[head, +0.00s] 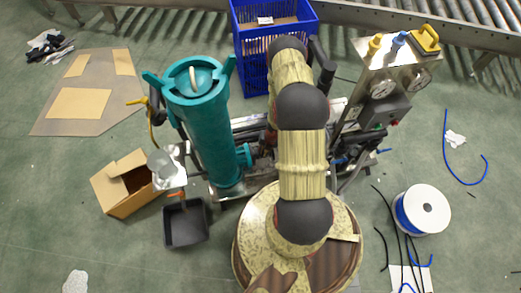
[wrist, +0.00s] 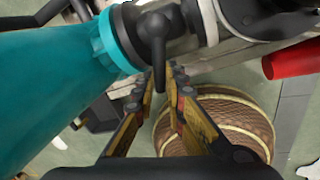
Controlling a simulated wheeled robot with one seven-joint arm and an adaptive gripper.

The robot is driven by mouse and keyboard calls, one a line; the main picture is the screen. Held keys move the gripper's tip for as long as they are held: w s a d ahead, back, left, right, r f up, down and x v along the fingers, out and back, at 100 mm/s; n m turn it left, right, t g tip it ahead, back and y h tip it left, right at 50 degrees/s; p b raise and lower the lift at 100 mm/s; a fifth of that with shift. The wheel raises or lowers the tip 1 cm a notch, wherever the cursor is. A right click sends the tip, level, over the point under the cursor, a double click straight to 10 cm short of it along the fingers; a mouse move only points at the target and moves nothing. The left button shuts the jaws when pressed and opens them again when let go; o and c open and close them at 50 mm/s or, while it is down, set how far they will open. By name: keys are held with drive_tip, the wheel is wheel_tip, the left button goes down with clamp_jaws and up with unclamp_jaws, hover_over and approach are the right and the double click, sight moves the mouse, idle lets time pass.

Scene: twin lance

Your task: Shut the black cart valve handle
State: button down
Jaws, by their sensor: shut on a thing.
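The black valve handle (wrist: 157,50) shows in the wrist view, at the junction of a teal housing (wrist: 60,75) and grey pipework. Its lever points down in the picture, between the fingertips. My gripper (wrist: 167,82) is shut on the lever's lower end, with one finger on each side. In the head view the teal housing (head: 208,125) stands upright on the cart (head: 245,125), left of my arm. My arm hides the gripper and the black handle there.
A steel gauge panel (head: 383,75) stands at the cart's right. A blue crate (head: 245,50) is behind. An open cardboard box (head: 115,195) and a black bin (head: 185,225) lie left. A cable spool (head: 430,200) is right. A red part (wrist: 292,60) shows in the wrist view.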

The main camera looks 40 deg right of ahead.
drive_tip(key=shift+s+d+n+p, duration=0.3)
drive_tip(key=shift+n+p, duration=0.15)
drive_tip(key=shift+n, duration=0.25)
drive_tip(key=shift+s+d+n+p, duration=0.15)
drive_tip(key=shift+d+n+p, duration=0.2)
drive_tip(key=shift+n, duration=0.35)
drive_tip(key=c, duration=1.8)
unclamp_jaws()
drive_tip(key=shift+a, duration=0.1)
drive_tip(key=r, duration=0.4)
drive_tip(key=s+d+r, duration=0.1)
drive_tip(key=r, duration=0.3)
drive_tip(key=d+r, duration=0.1)
drive_tip(key=r, duration=0.2)
drive_tip(key=shift+s+r, duration=0.25)
drive_tip(key=shift+r, duration=0.15)
drive_tip(key=shift+c, duration=0.4)
